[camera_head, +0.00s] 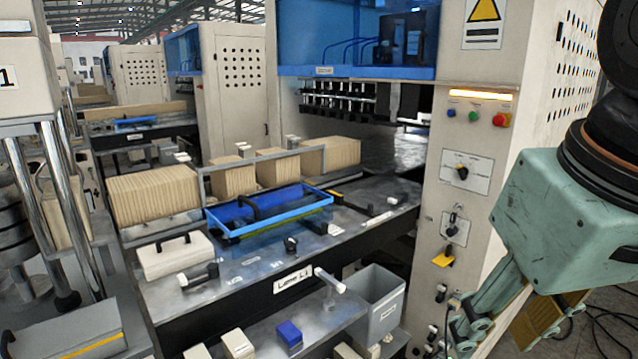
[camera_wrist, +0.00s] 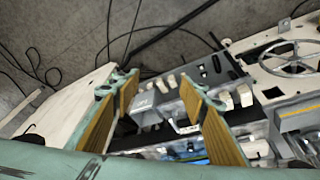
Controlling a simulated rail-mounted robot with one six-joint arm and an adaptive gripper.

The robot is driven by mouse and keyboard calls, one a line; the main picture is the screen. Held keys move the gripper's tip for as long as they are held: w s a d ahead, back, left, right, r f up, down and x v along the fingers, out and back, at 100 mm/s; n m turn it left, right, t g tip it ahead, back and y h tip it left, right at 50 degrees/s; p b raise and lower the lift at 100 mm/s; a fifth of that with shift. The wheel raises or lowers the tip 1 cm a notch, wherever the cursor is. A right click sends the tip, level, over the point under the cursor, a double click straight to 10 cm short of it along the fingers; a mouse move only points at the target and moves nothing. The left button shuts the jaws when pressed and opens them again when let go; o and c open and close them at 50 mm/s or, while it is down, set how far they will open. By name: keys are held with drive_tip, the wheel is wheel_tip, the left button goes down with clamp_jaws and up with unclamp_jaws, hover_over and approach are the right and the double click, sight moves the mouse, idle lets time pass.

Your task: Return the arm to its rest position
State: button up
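My gripper (camera_head: 497,335) hangs at the lower right of the head view, in front of the cream machine cabinet. It is teal with tan finger pads. In the wrist view my gripper (camera_wrist: 160,82) has its two fingers well apart, with nothing held between them. The fingers point away from the wrist camera toward the machine's bench and the floor. The rest position itself is not marked in either view.
The cream control cabinet (camera_head: 470,215) stands close left of my gripper. A grey bin (camera_head: 378,300) sits below the bench (camera_head: 255,265), which carries a blue tray (camera_head: 270,212) and a white case (camera_head: 176,256). Cables (camera_head: 600,315) lie on the floor at the right.

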drive_tip(key=shift+m, duration=0.5)
drive_tip(key=shift+s+f, duration=0.45)
drive_tip(key=shift+s, duration=0.4)
drive_tip(key=shift+s+f, duration=0.45)
drive_tip(key=shift+s, duration=0.45)
drive_tip(key=shift+s+f, duration=0.45)
drive_tip(key=shift+s, duration=0.4)
